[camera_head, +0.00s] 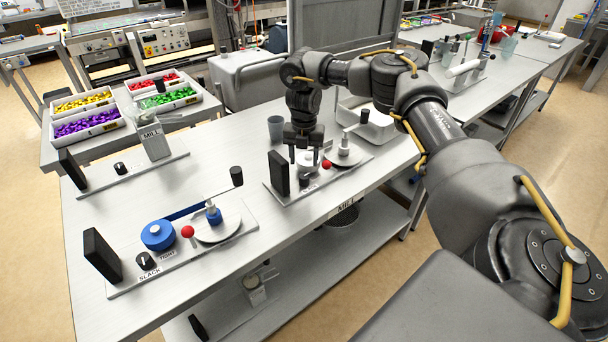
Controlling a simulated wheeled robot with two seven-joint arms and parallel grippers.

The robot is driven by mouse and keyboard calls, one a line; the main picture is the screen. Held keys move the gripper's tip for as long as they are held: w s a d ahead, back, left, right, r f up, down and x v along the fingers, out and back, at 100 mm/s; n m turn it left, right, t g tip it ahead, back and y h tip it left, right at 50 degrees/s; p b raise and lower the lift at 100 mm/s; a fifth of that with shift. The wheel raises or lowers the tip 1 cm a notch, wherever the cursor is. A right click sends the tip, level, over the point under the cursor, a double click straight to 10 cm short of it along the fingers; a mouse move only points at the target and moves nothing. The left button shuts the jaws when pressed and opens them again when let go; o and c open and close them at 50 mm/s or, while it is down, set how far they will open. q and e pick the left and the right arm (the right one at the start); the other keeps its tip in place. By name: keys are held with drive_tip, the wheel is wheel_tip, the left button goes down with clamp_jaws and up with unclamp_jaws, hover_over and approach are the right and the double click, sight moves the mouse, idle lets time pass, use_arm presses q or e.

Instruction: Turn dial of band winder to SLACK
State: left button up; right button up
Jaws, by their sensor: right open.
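A winder (190,262) with a blue spool (157,236) stands at the table's front left. Its black dial (145,260) has a white mark and sits between the labels SLACK and TIGHT; which label the mark faces is too small to tell. A similar device (275,190), with a black block, a red ball and a round plate, stands further right. My right gripper (305,160) points down over this second device, open, with its fingers near the silver drum. Its dial is small and partly hidden by the gripper. My left gripper is out of view.
A grey cup (276,128) and a white tray (372,130) stand behind my right gripper. The tabletop between the devices is mostly clear.

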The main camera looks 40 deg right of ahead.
sight(304, 176)
wheel_tip(304, 176, down, 6)
drive_tip(key=shift+d+r+p, duration=0.1)
drive_tip(key=shift+r+p, duration=0.15)
drive_tip(key=shift+p, duration=0.4)
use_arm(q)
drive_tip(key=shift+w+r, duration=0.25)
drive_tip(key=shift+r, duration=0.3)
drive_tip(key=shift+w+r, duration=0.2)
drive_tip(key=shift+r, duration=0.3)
use_arm(e)
drive_tip(key=shift+f, duration=0.7)
drive_tip(key=c, duration=1)
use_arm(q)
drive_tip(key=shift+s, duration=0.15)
